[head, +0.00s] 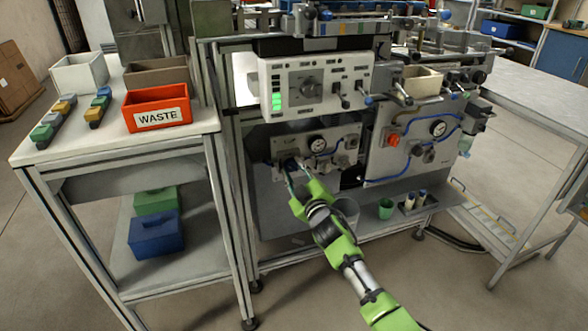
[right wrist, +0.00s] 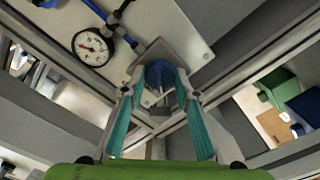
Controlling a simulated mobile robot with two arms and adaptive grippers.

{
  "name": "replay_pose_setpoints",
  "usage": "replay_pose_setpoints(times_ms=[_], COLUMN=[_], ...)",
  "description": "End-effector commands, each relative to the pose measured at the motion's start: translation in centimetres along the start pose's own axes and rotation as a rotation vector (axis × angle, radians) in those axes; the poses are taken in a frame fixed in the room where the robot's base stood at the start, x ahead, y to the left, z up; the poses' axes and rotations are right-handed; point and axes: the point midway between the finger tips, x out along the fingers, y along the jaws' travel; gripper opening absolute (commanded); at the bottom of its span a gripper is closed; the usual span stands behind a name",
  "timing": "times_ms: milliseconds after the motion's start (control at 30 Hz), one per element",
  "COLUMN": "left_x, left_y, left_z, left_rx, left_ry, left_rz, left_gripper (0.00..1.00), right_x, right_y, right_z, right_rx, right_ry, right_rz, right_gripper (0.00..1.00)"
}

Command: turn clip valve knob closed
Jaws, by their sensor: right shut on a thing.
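The clip valve knob is a blue knob (right wrist: 160,74) low on a light panel; it shows between my fingers in the right wrist view. In the head view the knob (head: 290,162) is small and partly hidden by my fingers, at the left of the lower panel (head: 330,135). My right gripper (head: 283,169) reaches it from the front right, and its teal-padded fingers (right wrist: 159,92) are closed around the knob from both sides. The knob's exact turn angle is hard to read. My left gripper is in neither view.
A round gauge (right wrist: 92,46) with blue tubing sits beside the knob. A white control box (head: 315,85) with levers overhangs the panel. A bench (head: 50,153) with a red WASTE bin (head: 157,108) stands at the left. A green cup (head: 386,208) stands on the lower shelf at the right.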

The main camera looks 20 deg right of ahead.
Motion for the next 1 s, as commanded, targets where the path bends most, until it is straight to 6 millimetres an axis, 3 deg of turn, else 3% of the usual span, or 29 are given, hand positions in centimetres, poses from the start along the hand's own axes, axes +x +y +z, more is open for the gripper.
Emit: replay_pose_setpoints(times_ms=[500, 1000], left_x=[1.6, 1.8], left_y=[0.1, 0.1], left_z=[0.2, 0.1], left_rx=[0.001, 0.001], left_ry=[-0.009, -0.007], left_rz=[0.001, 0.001], left_gripper=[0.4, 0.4], right_x=[0.0, 0.0], right_y=[-0.1, -0.1], right_z=[0.1, 0.1], right_rx=[-0.454, -0.652], right_ry=[-0.001, -0.001], right_rz=[-0.002, -0.002], right_gripper=[0.07, 0.07])
